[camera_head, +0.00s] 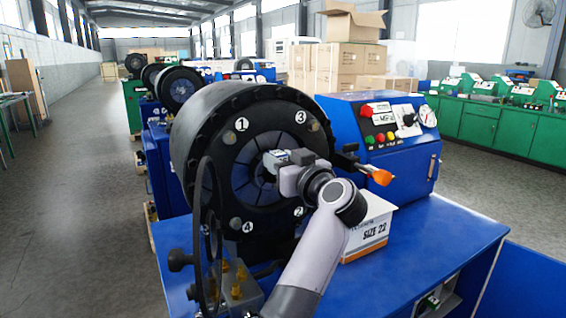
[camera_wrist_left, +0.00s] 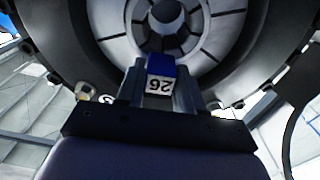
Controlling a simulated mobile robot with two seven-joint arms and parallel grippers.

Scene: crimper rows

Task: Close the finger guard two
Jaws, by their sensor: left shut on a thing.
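A thin black hoop (camera_head: 207,232), which looks like the finger guard, stands swung out at the left front of the crimper head (camera_head: 188,130). It is edge-on, apart from the head's face; no number shows on it. Part of a dark hoop also shows at the right edge of the wrist view (camera_wrist_left: 292,125). My left gripper (camera_head: 285,168) is in front of the head's centre, shut on a small blue and white block (camera_head: 273,157). The block's label reads 26, upside down, in the wrist view (camera_wrist_left: 160,83). My right gripper is not in view.
A blue control box (camera_head: 385,150) with buttons and an orange-tipped handle (camera_head: 381,177) stands right of the head. A white box marked SIZE 22 (camera_head: 372,225) sits on the blue bench (camera_head: 440,245). Brass fittings (camera_head: 237,285) stand at the front left.

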